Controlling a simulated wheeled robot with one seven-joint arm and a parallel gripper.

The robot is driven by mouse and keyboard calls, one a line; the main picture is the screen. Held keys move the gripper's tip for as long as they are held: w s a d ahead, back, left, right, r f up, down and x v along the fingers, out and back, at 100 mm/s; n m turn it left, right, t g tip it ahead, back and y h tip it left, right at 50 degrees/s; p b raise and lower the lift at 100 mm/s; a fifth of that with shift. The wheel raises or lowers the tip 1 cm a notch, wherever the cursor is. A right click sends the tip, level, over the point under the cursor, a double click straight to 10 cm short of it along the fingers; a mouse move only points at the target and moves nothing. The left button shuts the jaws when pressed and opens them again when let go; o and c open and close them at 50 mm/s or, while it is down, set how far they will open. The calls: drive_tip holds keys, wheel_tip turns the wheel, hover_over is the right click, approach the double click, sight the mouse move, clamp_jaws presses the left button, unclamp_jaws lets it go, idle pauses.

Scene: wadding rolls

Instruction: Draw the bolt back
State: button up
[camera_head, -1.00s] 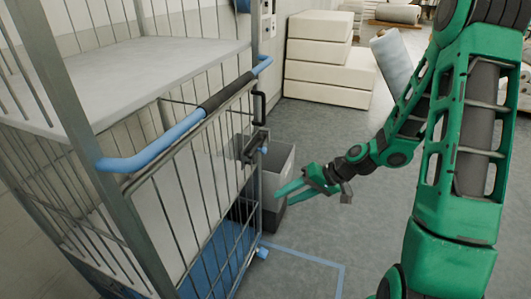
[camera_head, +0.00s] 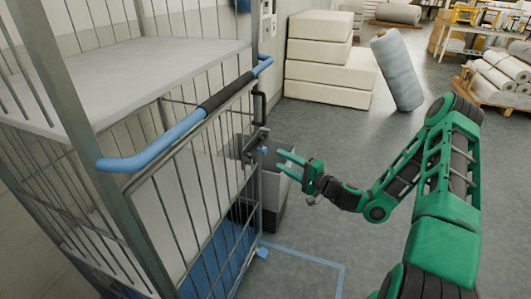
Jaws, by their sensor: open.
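The bolt (camera_head: 257,143) is a dark metal fitting with a small blue knob (camera_head: 263,150) at its end. It sits on the right edge of the wire cage trolley's gate (camera_head: 195,190), below a black pull handle (camera_head: 259,107). My gripper (camera_head: 280,162) is open and empty, its two green fingers pointing left toward the bolt. The fingertips are close to the right of the blue knob and slightly below it in the picture. I cannot tell the gap in depth. The bolt's far side is hidden by the gate.
A blue rail with a dark grip (camera_head: 226,93) crosses the trolley's front. A grey bin (camera_head: 273,190) stands behind my gripper. Cream blocks (camera_head: 325,75) are stacked at the back, with a leaning grey roll (camera_head: 397,70) beside them.

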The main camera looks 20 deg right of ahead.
sight(266, 151)
drive_tip(key=x, duration=1)
drive_tip(key=shift+s+a, duration=0.1)
